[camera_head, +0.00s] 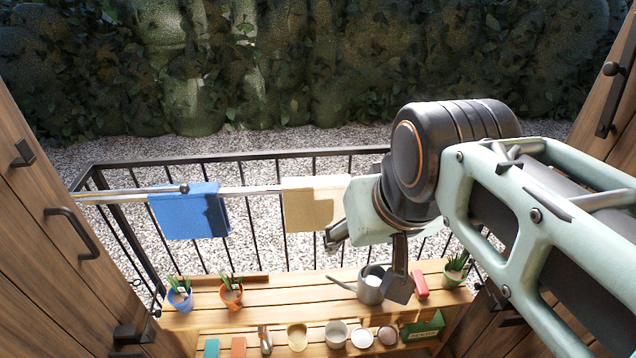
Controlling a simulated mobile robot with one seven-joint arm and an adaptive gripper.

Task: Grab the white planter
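Two pale round containers stand side by side on the lower wooden shelf: a white planter (336,334) and a smaller white one (362,338) to its right. I cannot tell for sure which is the task's planter. My gripper (365,266) points down above the upper shelf, its two dark fingers spread wide. It is open, with nothing seen held between the fingers. The right finger shows in front of the upper shelf, beside the grey watering can (370,290). The pale containers are lower in the picture, apart from the gripper.
The upper shelf (275,290) holds a blue pot (180,297), an orange pot (231,296), a red object (420,285) and a green pot (455,272). A yellow pot (297,337) and a green box (423,327) flank the pale containers. Wooden doors (35,235) stand at the sides.

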